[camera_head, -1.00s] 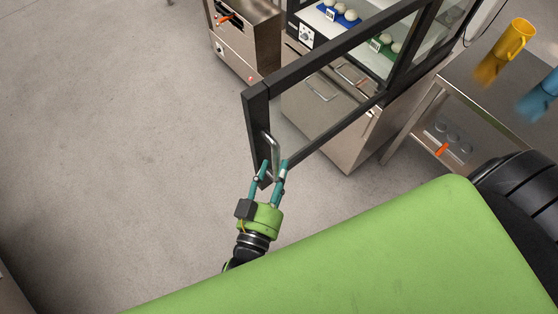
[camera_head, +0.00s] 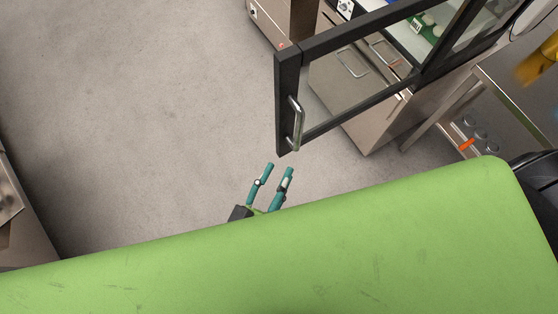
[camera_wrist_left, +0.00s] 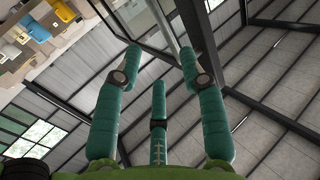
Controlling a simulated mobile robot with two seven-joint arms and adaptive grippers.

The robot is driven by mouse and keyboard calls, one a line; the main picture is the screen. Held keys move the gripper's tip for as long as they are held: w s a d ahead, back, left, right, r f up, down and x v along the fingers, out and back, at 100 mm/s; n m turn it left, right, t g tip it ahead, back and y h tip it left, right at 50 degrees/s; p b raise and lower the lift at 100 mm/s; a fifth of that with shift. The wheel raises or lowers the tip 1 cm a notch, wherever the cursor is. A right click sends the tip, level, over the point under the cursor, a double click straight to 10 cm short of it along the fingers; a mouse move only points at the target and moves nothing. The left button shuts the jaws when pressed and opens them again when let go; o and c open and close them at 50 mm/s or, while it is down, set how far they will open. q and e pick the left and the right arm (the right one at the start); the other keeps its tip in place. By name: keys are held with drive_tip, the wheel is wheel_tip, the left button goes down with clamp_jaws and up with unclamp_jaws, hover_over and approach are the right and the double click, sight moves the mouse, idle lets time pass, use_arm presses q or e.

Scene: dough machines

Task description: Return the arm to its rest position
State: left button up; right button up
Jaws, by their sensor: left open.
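My left gripper (camera_head: 279,172) is open and empty in the head view, just in front of the open glass door. Its teal fingers point up the picture, apart from the door's metal handle (camera_head: 296,122). Most of the left arm is hidden behind my own green body. In the left wrist view the fingers (camera_wrist_left: 160,60) stand spread with nothing between them. The black-framed glass door (camera_head: 287,100) stands swung open, and part of it shows at the top of the wrist view. My right gripper is not in view.
A steel table (camera_head: 510,95) with a blurred yellow jug (camera_head: 538,66) is at the right. Another steel unit (camera_head: 20,215) is at the left edge. The floor (camera_head: 150,120) left of the door is clear.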

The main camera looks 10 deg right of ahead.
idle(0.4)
use_arm(q)
drive_tip(key=s+a+f+n+g+y+b, duration=0.15)
drive_tip(key=a+f, duration=0.25)
drive_tip(key=f, duration=0.7)
drive_tip(key=a+f+g+y+b, duration=0.1)
drive_tip(key=a+f+g+y, duration=0.3)
drive_tip(key=f, duration=0.7)
drive_tip(key=a+f+y+b, duration=0.1)
drive_tip(key=a+f, duration=0.4)
drive_tip(key=f, duration=0.6)
drive_tip(key=s+a+f+n+g+y+b, duration=0.2)
drive_tip(key=s+a+f+g+y, duration=0.3)
drive_tip(key=s+a+f, duration=0.9)
wheel_tip(320, 180, down, 3)
drive_tip(key=shift+s+a+r+n+g+b, duration=0.15)
drive_tip(key=shift+s+n+g+b, duration=0.15)
drive_tip(key=shift+s+n+g, duration=0.7)
